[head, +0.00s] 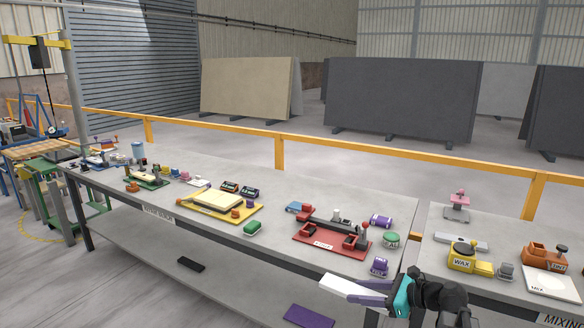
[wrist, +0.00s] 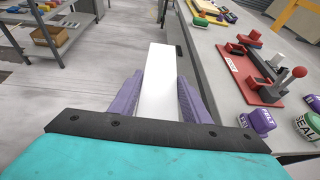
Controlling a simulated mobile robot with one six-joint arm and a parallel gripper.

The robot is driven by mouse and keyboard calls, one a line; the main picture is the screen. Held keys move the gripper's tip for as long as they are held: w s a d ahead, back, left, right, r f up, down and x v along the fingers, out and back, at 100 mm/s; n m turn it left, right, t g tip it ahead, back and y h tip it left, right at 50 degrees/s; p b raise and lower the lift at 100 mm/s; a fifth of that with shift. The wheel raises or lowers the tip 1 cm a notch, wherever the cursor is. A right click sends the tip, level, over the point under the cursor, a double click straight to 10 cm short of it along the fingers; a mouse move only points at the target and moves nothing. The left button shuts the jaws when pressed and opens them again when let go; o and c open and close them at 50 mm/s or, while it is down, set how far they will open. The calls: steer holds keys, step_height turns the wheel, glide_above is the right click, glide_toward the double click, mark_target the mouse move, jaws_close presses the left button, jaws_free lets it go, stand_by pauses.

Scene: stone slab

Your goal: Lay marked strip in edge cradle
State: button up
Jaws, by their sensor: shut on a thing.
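A white strip (head: 347,288) is held in my gripper (head: 380,294), in front of the bench's front edge. In the wrist view the strip (wrist: 160,80) lies between the two purple fingers of my gripper (wrist: 160,105) and points away from me; no mark on it can be made out. A red-based fixture (head: 312,241), seemingly the edge cradle, stands on the bench behind the strip, with dark supports and red knobs. It also shows at the right of the wrist view (wrist: 240,66). The strip and the fixture are apart.

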mark_target(342, 292)
steer(key=a, duration=0.3)
steer(key=shift+s+a+r, duration=0.25)
steer(key=shift+s+r, duration=0.05)
steer(key=shift+s, duration=0.2)
steer(key=shift+w+d+m+t, duration=0.2)
steer(key=shift+m+t, duration=0.1)
steer(key=shift+m, duration=0.1)
steer(key=shift+a, duration=0.2)
steer(key=shift+d, duration=0.2)
